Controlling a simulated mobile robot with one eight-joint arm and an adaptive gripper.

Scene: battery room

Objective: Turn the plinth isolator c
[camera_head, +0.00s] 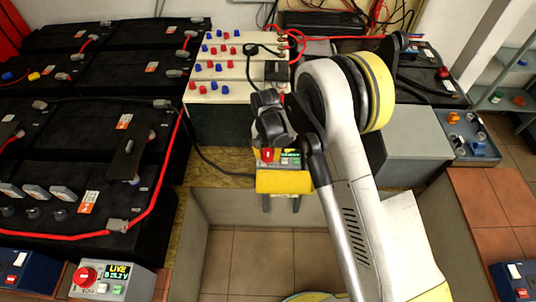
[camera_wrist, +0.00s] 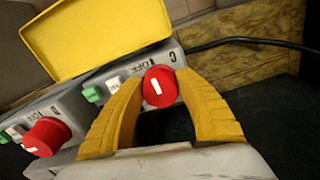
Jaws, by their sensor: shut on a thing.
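Isolator c (camera_wrist: 172,57) is a grey box with a printed letter C and a red round knob (camera_wrist: 158,86) with a white bar mark. A yellow flap (camera_wrist: 95,38) stands raised behind it in the wrist view. My gripper (camera_wrist: 160,88) has its two orange fingers shut on the red knob, one on each side. In the head view, the yellow flap (camera_head: 284,182) shows below my wrist, with a bit of red and a small green display (camera_head: 291,158) behind it.
A second red knob (camera_wrist: 45,137) on a neighbouring grey unit is left of my gripper. Black batteries with red cables (camera_head: 80,165) fill the left. Another isolator with a LIVE display (camera_head: 117,270) stands at the lower left. A black cable (camera_wrist: 250,41) runs along the wooden board.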

